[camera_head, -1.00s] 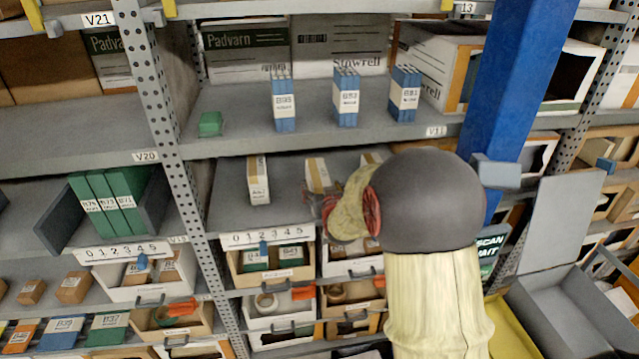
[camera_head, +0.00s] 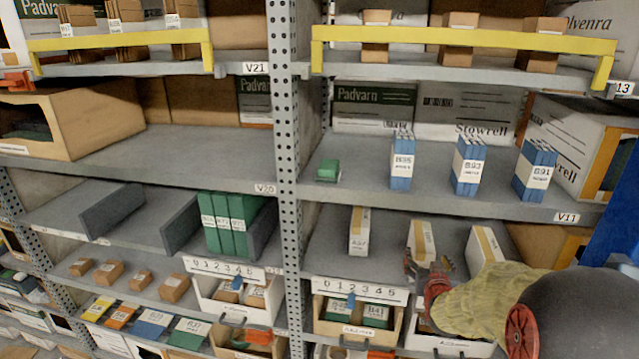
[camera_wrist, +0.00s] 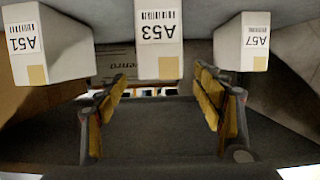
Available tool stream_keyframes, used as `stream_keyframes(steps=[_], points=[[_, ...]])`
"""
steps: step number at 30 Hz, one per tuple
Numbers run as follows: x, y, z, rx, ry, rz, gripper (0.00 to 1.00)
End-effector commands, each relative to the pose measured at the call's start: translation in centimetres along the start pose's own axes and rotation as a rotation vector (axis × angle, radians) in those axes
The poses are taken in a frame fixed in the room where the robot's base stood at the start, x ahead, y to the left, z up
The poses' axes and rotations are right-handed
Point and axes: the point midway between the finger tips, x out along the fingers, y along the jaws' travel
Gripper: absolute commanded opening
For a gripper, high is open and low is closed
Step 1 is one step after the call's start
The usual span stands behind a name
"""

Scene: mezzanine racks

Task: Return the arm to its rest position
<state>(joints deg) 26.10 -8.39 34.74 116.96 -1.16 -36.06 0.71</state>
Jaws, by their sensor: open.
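My arm enters the head view at the lower right, with a dark rounded link and a yellowish sleeve. My gripper (camera_head: 428,272) is at its far end, in front of the shelf bay that holds white-and-tan cartons. In the wrist view my gripper (camera_wrist: 160,112) shows two fingers with tan pads spread wide apart, and nothing is between them. Three cartons labelled A51 (camera_wrist: 45,45), A53 (camera_wrist: 158,40) and A57 (camera_wrist: 241,42) appear upside down beyond and above the fingers. In the head view the fingertips overlap the cartons, and I cannot tell whether they touch.
A perforated upright (camera_head: 284,120) divides the bays. Drawers (camera_head: 355,320) lie below the cartons. A yellow rail (camera_head: 465,38) crosses the top shelf. A blue post (camera_head: 612,215) stands at right.

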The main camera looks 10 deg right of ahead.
Motion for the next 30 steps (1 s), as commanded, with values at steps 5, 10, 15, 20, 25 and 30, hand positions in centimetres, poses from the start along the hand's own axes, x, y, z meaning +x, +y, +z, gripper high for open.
stream_keyframes(steps=[5, 10, 15, 20, 25, 30], points=[[-0.1, 0.0, 2.5, -0.001, -0.092, 0.001, 0.68], [-3.1, 0.1, 10.4, -0.001, -0.388, 0.005, 0.68], [-9.9, -1.3, 14.6, -0.017, -0.657, -0.016, 0.68], [-18.2, -4.2, 16.6, -0.068, -0.850, -0.068, 0.68], [-28.4, -7.1, 18.1, -0.157, -0.970, -0.152, 0.68], [-34.5, -9.2, 18.5, -0.236, -0.913, -0.247, 0.68]])
